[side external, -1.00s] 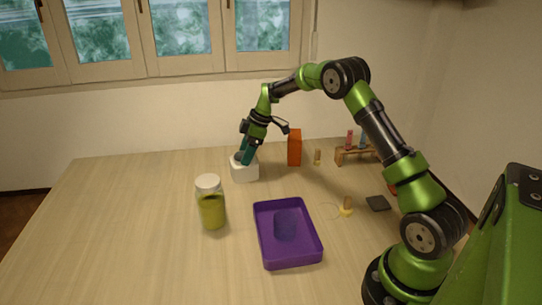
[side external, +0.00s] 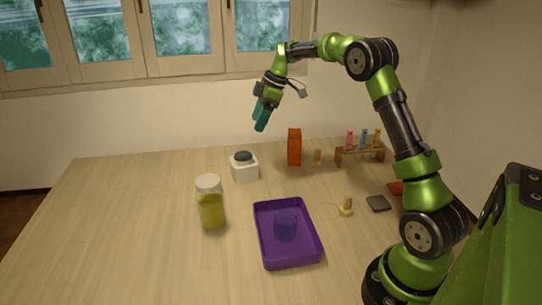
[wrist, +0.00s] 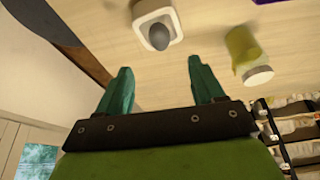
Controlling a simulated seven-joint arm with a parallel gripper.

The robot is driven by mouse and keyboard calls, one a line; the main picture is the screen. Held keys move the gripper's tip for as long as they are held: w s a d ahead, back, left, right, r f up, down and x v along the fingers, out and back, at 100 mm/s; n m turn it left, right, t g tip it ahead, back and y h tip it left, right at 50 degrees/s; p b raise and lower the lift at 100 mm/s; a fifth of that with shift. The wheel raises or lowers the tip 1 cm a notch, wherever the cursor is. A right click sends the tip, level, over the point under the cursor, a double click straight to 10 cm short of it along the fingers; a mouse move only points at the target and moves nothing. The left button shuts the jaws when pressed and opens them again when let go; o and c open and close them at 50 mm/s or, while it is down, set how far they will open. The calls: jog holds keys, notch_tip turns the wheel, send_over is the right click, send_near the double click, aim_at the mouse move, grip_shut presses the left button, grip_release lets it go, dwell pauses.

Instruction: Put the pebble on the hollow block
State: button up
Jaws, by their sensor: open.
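The pebble (side external: 243,156) is dark grey and rounded. It rests on top of the white hollow block (side external: 244,173), seated at its opening, towards the back left of the table. In the wrist view the pebble (wrist: 158,37) sits inside the block's square rim (wrist: 140,10). My gripper (side external: 261,119) is raised well above the block and a little to its right, apart from both. In the wrist view its two teal fingers (wrist: 160,77) are spread, with nothing between them.
A jar of yellow-green contents (side external: 211,208) stands in front of the block. A purple tray (side external: 266,246) holds a purple cup-like object (side external: 286,222). An orange box (side external: 294,147) and a rack of tubes (side external: 360,153) stand at the back right. The table's left side is clear.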

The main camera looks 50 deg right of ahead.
jog(key=s+a+r+m+t+h, duration=0.1)
jog(key=s+a+r+m+t, duration=0.1)
jog(key=s+a+r+m, duration=0.8)
jog(key=s+a+f+m+t, duration=0.1)
jog(key=s+a, duration=0.4)
jog(key=s, duration=0.4)
jog(key=s+a+f+m+t, duration=0.1)
jog(key=s+a+f+m, duration=0.1)
jog(key=s+a, duration=0.4)
jog(key=s, duration=0.3)
jog(key=shift+a+f, duration=0.2)
jog(key=shift+a, duration=0.1)
